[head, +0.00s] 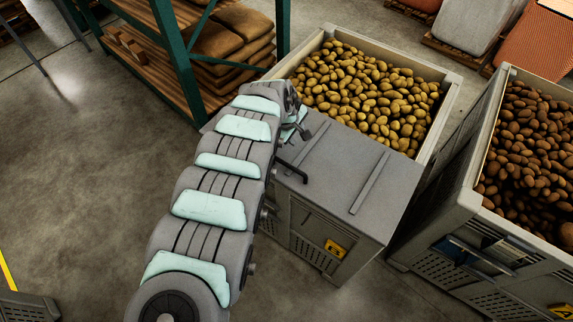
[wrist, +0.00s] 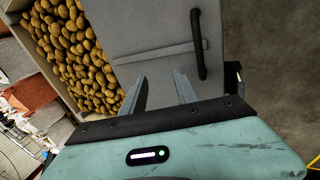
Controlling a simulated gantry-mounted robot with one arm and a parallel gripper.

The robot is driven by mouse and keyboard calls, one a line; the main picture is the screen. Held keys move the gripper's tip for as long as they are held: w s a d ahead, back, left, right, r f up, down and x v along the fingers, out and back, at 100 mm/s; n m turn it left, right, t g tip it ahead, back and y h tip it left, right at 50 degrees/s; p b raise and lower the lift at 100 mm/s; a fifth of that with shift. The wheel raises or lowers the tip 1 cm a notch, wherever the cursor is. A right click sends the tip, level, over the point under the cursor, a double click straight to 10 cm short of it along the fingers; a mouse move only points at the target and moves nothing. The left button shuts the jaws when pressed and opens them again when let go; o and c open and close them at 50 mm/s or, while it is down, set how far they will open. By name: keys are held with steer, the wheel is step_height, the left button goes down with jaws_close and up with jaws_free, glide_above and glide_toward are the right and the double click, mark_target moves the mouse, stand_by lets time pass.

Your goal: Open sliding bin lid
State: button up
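The grey bin lid (head: 340,165) covers the near part of the bin marked B (head: 325,240), and the far part lies uncovered with light potatoes (head: 365,95) showing. The lid carries raised ribs and a dark bar handle (head: 292,171) near its left edge. In the wrist view the lid (wrist: 135,22) fills the upper middle, and the handle (wrist: 199,45) stands to the right of my fingers. My gripper (wrist: 160,75) is open and empty over the lid, apart from the handle. In the head view my arm hides most of the gripper and the bin's left side.
A second bin (head: 490,225) full of darker potatoes stands to the right, close beside bin B. A green-framed rack (head: 185,75) with sacks (head: 225,40) stands behind my arm at the upper left. The concrete floor at the left is mostly clear.

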steer(key=g+y, duration=0.1)
steer(key=g, duration=0.1)
glide_above(287, 165)
steer(key=s+a, duration=0.1)
steer(key=s, duration=0.1)
steer(key=f, duration=0.1)
steer(key=shift+n, duration=0.3)
steer(key=f, duration=0.3)
steer(key=w+f, duration=0.1)
steer(key=f, duration=0.2)
steer(key=d+f, duration=0.1)
steer(key=f, duration=0.2)
steer(key=shift+w+f+b, duration=0.1)
steer(key=shift+w+b, duration=0.2)
steer(key=shift+w, duration=0.1)
steer(key=shift+f, duration=0.5)
steer(key=shift+a, duration=0.1)
jaws_close()
